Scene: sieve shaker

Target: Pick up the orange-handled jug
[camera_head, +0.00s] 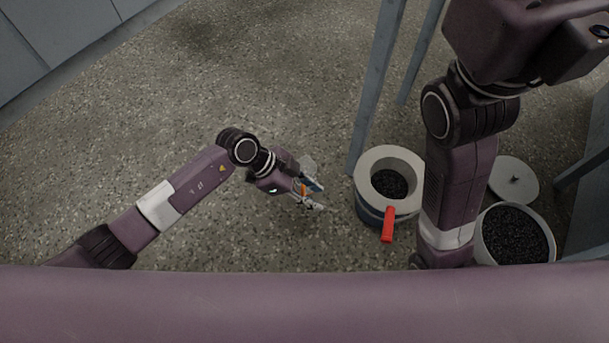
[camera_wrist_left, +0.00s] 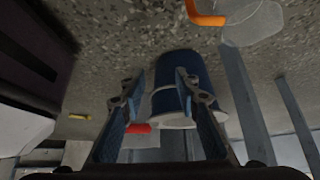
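The orange-handled jug shows in the left wrist view at the upper right, with its orange handle (camera_wrist_left: 208,15) beside a pale, see-through body (camera_wrist_left: 252,24). In the head view a small orange patch (camera_head: 303,189) and a pale, clear piece (camera_head: 307,164) show at my left gripper, which largely covers them. My left gripper (camera_head: 317,196) is open, its fingers apart in the left wrist view (camera_wrist_left: 155,92). The jug is off to one side of the fingers there, not between them. My right arm reaches down at the right; its gripper is hidden.
A blue container with a white rim (camera_head: 365,182) and red handle (camera_head: 387,225) holds black granules, right of my left gripper. A white bucket (camera_head: 483,245) of black granules and a round lid (camera_head: 513,180) are farther right. Table legs (camera_head: 377,85) stand behind. Speckled floor is clear at left.

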